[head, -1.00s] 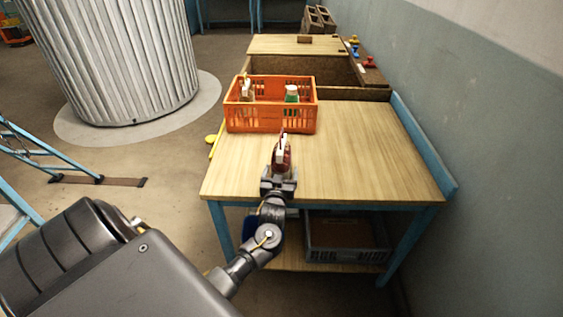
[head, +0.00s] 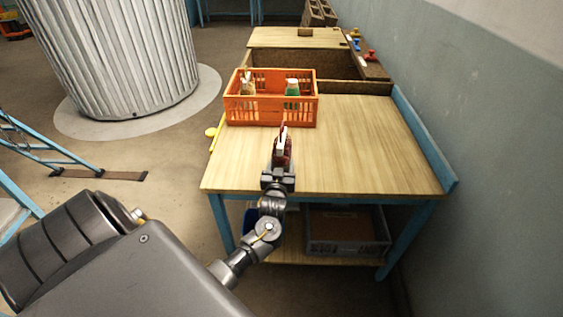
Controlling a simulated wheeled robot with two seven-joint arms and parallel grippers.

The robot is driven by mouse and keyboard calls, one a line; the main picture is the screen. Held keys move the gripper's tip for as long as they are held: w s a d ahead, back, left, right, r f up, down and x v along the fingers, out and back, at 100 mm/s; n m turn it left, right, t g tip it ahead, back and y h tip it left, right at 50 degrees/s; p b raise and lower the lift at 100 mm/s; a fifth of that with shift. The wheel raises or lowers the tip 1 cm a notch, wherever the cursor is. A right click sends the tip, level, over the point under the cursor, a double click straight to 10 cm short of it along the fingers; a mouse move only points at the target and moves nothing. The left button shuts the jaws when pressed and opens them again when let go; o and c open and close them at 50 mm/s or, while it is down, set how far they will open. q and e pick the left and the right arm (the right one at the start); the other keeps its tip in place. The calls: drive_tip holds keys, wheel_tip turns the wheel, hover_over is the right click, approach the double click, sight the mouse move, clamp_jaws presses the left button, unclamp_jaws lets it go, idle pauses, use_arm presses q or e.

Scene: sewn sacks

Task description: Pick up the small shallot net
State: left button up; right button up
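A small dark red item with a whitish part (head: 288,152), which looks like the small shallot net, is at the near part of the table top, left of its middle. My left gripper (head: 282,160) reaches over the table's front edge and its end is right at this item. The fingers overlap the red item and are too small to make out, so I cannot tell whether they are closed on it. My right gripper is not in view.
An orange crate (head: 270,109) holding small packs stands just beyond the gripper on the wooden table (head: 370,150). A wooden bin (head: 350,71) is behind it. A blue rail (head: 425,140) and wall bound the right side. The table's right half is clear.

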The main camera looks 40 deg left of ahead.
use_arm(q)
drive_tip(key=shift+r, duration=0.7)
drive_tip(key=s+a+r+b, duration=0.3)
drive_tip(key=a+r, duration=0.8)
drive_tip(key=a, duration=0.2)
drive_tip(key=shift+a+r, duration=0.35)
drive_tip(key=shift+a, duration=0.05)
